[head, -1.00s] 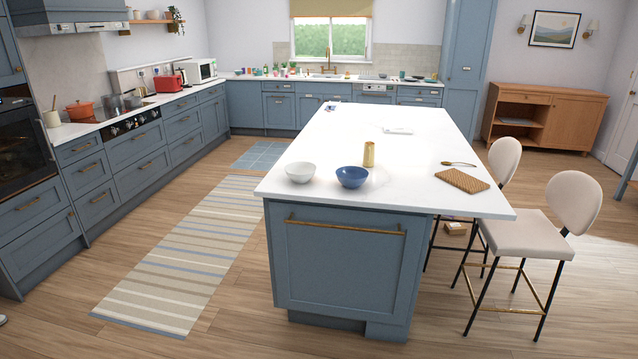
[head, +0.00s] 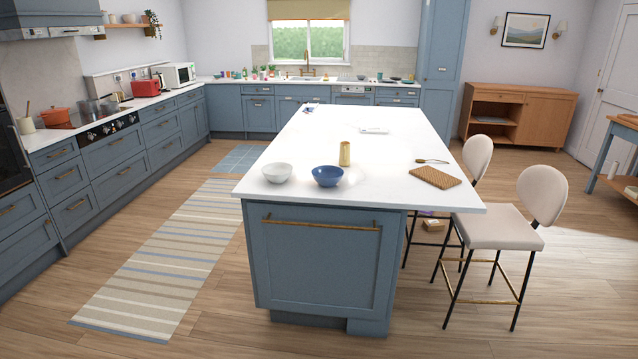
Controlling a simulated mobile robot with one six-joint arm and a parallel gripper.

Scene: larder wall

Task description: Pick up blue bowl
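The blue bowl (head: 327,177) stands upright near the front edge of the white-topped kitchen island (head: 300,195). It is dark blue outside and looks empty from here. A white bowl (head: 277,173) stands just to its left, with a small gap between them. A gold-coloured cylinder (head: 345,153) stands behind the blue bowl and slightly to its right. My gripper and arm do not show in the head view.
A woven mat (head: 434,177) and a spoon (head: 432,161) lie to the right on the island. Two cream stools (head: 500,232) stand along its right side. A striped rug (head: 165,255) covers the floor on the left. Bare wooden floor lies in front.

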